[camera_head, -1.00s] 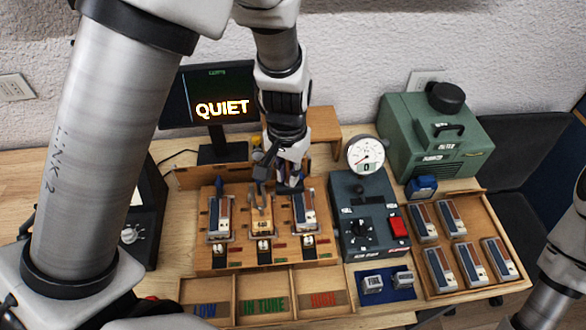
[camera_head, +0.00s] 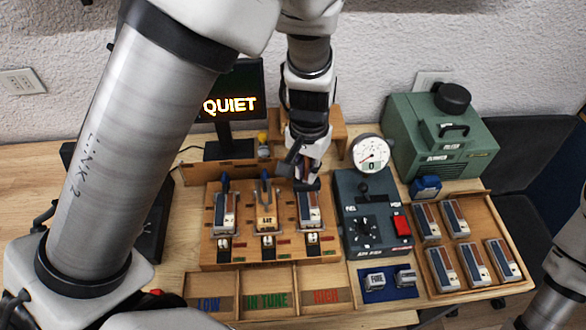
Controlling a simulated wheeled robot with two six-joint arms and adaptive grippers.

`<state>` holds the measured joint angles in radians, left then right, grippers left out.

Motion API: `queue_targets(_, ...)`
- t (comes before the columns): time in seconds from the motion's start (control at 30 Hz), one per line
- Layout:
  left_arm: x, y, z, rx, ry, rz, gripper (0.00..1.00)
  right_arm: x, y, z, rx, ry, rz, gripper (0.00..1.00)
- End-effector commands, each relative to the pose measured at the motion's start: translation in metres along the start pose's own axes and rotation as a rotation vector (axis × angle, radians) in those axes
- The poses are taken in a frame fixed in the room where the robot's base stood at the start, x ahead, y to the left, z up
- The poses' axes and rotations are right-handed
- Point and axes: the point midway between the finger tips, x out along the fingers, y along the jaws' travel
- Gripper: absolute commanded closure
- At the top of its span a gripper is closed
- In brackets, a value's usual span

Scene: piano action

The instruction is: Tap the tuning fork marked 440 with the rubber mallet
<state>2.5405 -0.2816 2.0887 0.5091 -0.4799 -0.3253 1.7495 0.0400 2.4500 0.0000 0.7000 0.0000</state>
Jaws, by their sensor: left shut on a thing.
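My left gripper (camera_head: 306,176) is behind and right of the fork, above the rack's right place, apart from the fork. My right gripper is out of view; only part of that arm shows at the right edge.
The wooden rack (camera_head: 210,257) holds striped blocks left and right. A grey control box (camera_head: 367,235) with a gauge (camera_head: 370,154) stands right of it. A tray (camera_head: 487,285) holds several striped blocks. A green machine (camera_head: 440,140) stands behind; the screen (camera_head: 237,104) reads QUIET.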

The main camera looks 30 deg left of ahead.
Motion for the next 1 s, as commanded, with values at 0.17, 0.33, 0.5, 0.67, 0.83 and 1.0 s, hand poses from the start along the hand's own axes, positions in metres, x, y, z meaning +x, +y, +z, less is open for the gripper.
queue_targets(0.17, 0.0, 0.001, -0.001, -0.001, 0.0, 0.001, 1.0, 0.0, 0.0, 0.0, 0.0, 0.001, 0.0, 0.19)
queue_targets(0.33, -0.009, 0.003, -0.002, -0.001, 0.001, 0.0, 1.0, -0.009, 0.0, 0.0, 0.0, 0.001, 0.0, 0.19)
queue_targets(0.5, -0.034, 0.009, -0.007, 0.0, 0.001, 0.0, 1.0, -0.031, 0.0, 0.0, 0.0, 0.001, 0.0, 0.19)
queue_targets(0.67, -0.052, 0.016, -0.011, 0.001, 0.0, -0.002, 1.0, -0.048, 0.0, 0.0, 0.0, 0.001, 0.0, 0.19)
queue_targets(0.83, -0.05, 0.018, -0.011, 0.002, -0.001, -0.003, 1.0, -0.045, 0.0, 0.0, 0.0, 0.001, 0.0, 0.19)
queue_targets(1.0, -0.05, 0.018, -0.011, 0.002, 0.0, -0.004, 1.0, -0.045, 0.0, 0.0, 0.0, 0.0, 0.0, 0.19)
